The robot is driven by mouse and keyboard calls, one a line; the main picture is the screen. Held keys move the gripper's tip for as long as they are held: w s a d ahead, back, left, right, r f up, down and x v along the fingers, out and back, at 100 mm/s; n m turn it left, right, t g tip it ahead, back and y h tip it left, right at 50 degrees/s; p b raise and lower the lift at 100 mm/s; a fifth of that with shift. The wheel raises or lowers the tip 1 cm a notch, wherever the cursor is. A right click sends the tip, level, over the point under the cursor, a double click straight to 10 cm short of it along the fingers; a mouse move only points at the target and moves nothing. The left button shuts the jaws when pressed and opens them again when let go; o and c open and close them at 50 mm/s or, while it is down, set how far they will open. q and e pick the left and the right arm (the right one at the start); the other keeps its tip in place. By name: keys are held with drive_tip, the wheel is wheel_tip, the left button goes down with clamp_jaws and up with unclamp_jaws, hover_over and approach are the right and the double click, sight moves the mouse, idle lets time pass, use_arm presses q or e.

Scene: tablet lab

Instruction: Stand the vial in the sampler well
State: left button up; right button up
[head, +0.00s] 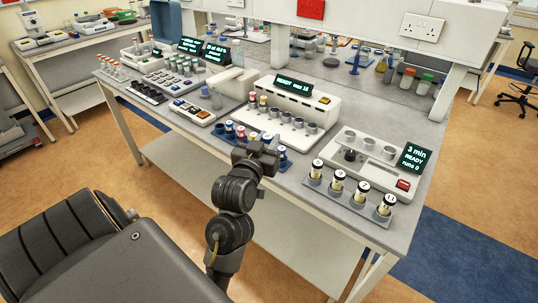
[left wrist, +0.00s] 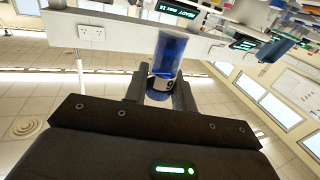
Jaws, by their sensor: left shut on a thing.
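My left gripper (head: 257,155) is at the front edge of the bench, over a blue rack (head: 284,163) that holds several capped vials. In the left wrist view the gripper (left wrist: 158,98) is shut on a vial (left wrist: 160,86) with a white label and a dark number. A translucent blue cylinder (left wrist: 172,52) shows just beyond it. In the head view the gripper hides the held vial, and I cannot tell whether it is clear of the rack. The white sampler (head: 316,107) with a READY display has a row of round wells (head: 286,117) behind the gripper. My right gripper is not in view.
A white device (head: 372,161) with a "3 min READY" display (head: 414,157) stands to the right, with several black-and-gold vials (head: 337,182) in front. A button panel (head: 192,112) and more racks stand to the left. The bench's front edge is crowded.

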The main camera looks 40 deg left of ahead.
use_arm(q)
drive_tip(key=shift+n+g+y, duration=0.3)
drive_tip(key=shift+n+y, duration=0.2)
drive_tip(key=shift+y, duration=0.2)
drive_tip(key=a, duration=0.2)
drive_tip(key=s+a+f, duration=0.1)
drive_tip(key=a, duration=0.1)
drive_tip(key=shift+s+a, duration=0.1)
